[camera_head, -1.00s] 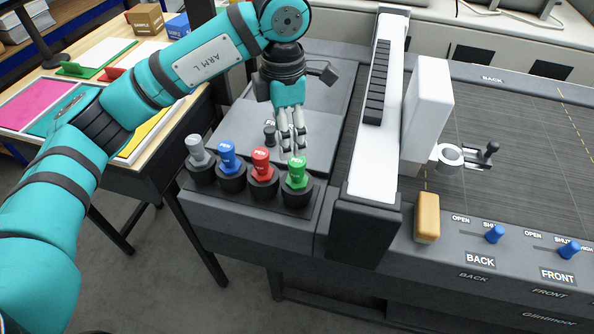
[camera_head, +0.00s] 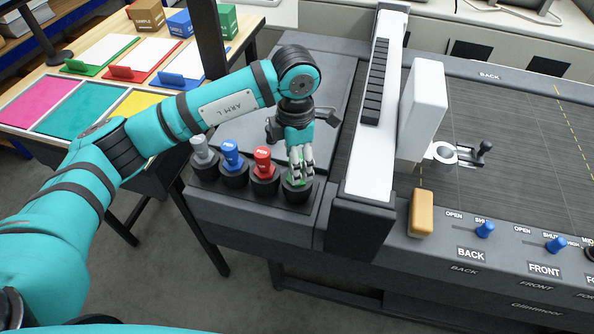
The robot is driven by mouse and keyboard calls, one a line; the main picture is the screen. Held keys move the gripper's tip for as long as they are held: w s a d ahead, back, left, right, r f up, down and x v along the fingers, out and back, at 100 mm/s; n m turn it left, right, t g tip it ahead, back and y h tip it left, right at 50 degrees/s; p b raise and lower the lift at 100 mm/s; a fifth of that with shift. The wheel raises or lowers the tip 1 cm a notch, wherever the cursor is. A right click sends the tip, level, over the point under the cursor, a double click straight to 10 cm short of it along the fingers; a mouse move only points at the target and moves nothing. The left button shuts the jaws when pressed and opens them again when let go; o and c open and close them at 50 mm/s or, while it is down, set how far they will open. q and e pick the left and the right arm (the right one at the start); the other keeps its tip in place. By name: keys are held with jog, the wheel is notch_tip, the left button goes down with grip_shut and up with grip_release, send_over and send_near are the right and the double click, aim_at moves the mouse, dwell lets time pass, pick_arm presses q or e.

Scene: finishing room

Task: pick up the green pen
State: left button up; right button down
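The green pen (camera_head: 297,183) stands in the rightmost round holder of a grey pen block at the front edge of the bench. My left gripper (camera_head: 302,170) points down over it, with its fingers at the pen's head, hiding most of it. Only bits of green show around the fingers. I cannot tell whether the fingers have closed on it. The red pen (camera_head: 263,162), the blue pen (camera_head: 232,156) and a grey pen (camera_head: 202,150) stand upright in the holders to the left. My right gripper is not in view.
A white and black gantry (camera_head: 377,110) rises just right of the pens. A tan block (camera_head: 421,213) and blue knobs (camera_head: 485,230) sit along the machine's front edge. A wooden table (camera_head: 85,60) with coloured sheets is at the left.

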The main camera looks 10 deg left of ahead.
pick_arm(q)
grip_shut()
jog(key=shift+r, duration=0.1)
